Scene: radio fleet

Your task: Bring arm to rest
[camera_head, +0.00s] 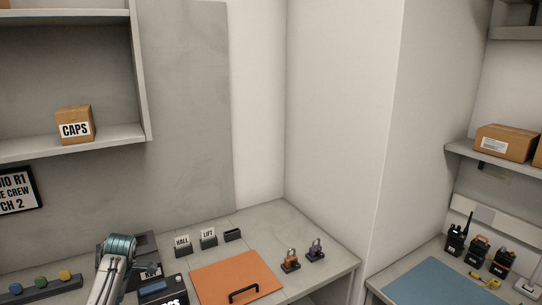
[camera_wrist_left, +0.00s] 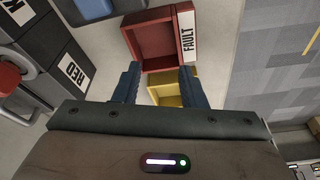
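In the left wrist view my left gripper (camera_wrist_left: 159,75) shows two dark fingers spread apart with nothing held between them. Beyond the fingers is a red open bin (camera_wrist_left: 151,39) with a FAULT label, and a yellow bin (camera_wrist_left: 178,88) beside it, partly hidden by the gripper. In the head view, one of my arms rises at the lower left over the bench; its fingertips cannot be made out clearly there. My right gripper is not in view.
The grey bench (camera_head: 277,219) holds HALL (camera_head: 182,245) and LIFT (camera_head: 208,238) holders, an orange panel (camera_head: 237,279) with a black handle, and two padlocks (camera_head: 290,259). A CAPS box (camera_head: 76,125) sits on a shelf. Radios (camera_head: 456,240) and a blue mat (camera_head: 438,283) are at right.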

